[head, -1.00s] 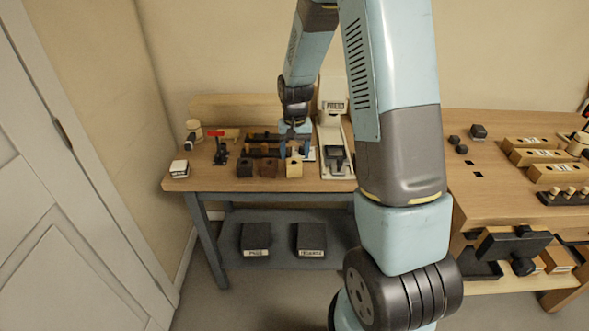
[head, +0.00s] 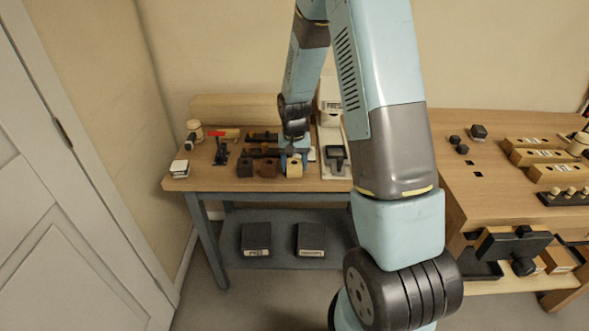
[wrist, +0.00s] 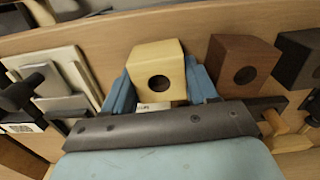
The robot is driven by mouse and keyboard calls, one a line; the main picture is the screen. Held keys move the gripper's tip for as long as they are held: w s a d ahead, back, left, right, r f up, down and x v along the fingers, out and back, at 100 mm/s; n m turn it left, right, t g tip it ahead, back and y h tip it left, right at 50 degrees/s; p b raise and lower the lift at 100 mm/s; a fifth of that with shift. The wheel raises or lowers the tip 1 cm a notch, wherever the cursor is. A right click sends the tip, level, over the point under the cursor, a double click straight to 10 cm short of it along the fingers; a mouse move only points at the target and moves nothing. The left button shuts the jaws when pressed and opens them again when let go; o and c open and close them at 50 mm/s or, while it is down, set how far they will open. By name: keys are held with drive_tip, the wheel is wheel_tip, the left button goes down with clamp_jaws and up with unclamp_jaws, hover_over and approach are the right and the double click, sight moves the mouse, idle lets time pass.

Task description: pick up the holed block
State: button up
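A pale wooden block (wrist: 157,76) with a round dark hole in its face stands between the two blue fingers of my gripper (wrist: 160,88) in the wrist view. The fingers flank its left and right sides, very close to it; contact is not clear. In the head view the pale block (head: 294,170) sits at the front of the left bench, with my gripper (head: 293,155) down over it. A brown block (wrist: 242,66) and a dark block (wrist: 303,60) of similar shape, each with a hole, stand in a row beside it.
A white press (head: 332,125) stands close to the pale block on its right in the head view. A red-handled clamp (head: 220,150) and a small white-topped box (head: 179,169) are at the bench's left. Dark bars lie behind the blocks. Another bench (head: 490,190) is at right.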

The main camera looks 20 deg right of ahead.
drive_tip(key=shift+c, duration=1.3)
